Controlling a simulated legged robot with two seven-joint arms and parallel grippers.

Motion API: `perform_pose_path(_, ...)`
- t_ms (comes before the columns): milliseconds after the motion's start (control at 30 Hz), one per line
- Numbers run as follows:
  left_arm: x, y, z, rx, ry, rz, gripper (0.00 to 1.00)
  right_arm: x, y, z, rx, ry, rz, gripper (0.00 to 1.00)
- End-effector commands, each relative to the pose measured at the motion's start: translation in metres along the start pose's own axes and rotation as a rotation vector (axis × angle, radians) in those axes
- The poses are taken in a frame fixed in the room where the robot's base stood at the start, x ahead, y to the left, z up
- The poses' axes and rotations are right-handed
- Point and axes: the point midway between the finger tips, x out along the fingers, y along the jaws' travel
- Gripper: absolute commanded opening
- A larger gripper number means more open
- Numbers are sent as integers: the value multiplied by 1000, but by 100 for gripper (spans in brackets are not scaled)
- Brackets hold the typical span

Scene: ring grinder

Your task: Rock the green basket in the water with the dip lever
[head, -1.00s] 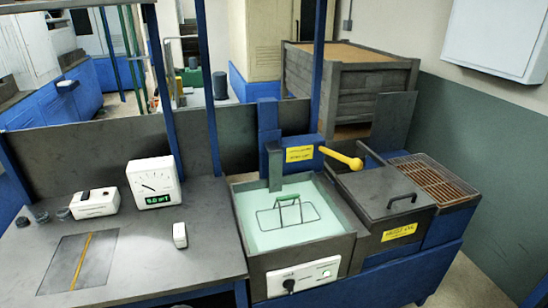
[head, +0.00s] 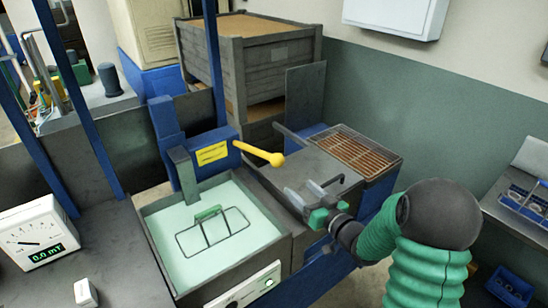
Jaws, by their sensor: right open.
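The yellow dip lever (head: 259,153) sticks out to the right from a blue post with a yellow label, behind the water tank. My right gripper (head: 305,193) is open and empty. It is over the dark lid (head: 285,163) right of the tank, nearer to me than the lever and apart from it. My left gripper is not in view.
A black lid handle (head: 332,184) stands close to my right gripper. A rusty grate (head: 358,150) lies behind it. A wooden crate (head: 265,65) stands at the back. A meter (head: 38,238) and a small white block (head: 85,292) sit on the left bench.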

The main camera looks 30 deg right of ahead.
Motion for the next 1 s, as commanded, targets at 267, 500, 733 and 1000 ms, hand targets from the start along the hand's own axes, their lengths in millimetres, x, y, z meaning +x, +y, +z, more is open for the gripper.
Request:
perform_pose_path(267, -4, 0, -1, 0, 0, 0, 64, 25, 6, -13, 23, 64, -36, 61)
perform_pose_path(500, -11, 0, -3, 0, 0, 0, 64, 88, 4, -18, 21, 64, -34, 61)
perform_pose_path(733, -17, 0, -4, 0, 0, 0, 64, 142, 1, -21, 20, 63, -32, 61)
perform_pose_path(1000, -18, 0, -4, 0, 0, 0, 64, 163, 3, -22, 21, 63, -30, 61)
